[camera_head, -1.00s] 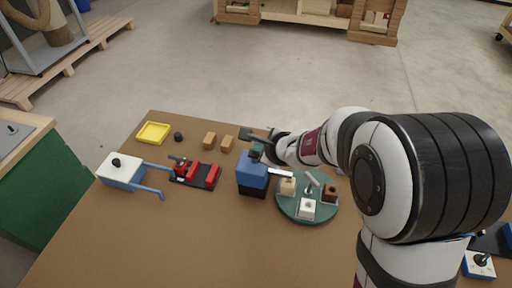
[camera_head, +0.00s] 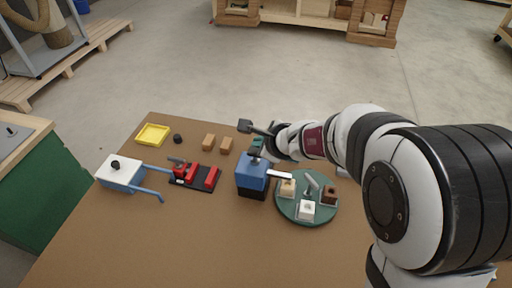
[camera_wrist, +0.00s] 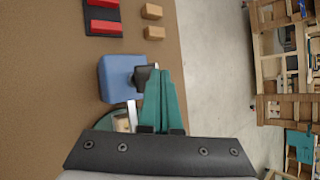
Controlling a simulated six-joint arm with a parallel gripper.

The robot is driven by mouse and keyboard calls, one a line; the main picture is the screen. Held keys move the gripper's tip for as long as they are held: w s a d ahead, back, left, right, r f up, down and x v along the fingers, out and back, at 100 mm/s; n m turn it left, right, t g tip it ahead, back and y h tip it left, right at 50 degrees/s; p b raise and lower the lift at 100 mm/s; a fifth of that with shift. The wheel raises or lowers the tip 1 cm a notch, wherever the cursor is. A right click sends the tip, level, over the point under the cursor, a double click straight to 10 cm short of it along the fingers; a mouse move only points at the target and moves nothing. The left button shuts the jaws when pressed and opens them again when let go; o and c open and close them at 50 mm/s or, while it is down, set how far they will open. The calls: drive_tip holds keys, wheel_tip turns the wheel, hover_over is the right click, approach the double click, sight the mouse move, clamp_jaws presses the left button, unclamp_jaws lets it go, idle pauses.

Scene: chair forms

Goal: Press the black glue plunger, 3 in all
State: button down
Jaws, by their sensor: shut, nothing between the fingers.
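The glue dispenser is a blue block (camera_head: 252,174) on a black base, with a pale nozzle (camera_head: 280,175) reaching right over the green round table. Its black plunger (camera_head: 254,157) stands on top of the block. The plunger (camera_wrist: 141,78) also shows in the wrist view, partly covered by my fingers. My gripper (camera_head: 256,145) is shut and empty, with its fingers just above the plunger in the head view. In the wrist view its green fingertips (camera_wrist: 160,72) overlap the plunger's right side. A small gap seems to lie between them, but contact is hard to judge.
The green round table (camera_head: 291,214) carries pale, white and brown blocks. The front of the brown table is clear.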

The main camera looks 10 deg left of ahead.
drive_tip(key=shift+r, duration=0.1)
drive_tip(key=shift+r, duration=2.45)
idle(0.6)
wheel_tip(320, 180, up, 4)
drive_tip(key=shift+f, duration=0.1)
drive_tip(key=shift+f, duration=4.45)
drive_tip(key=shift+f, duration=0.4)
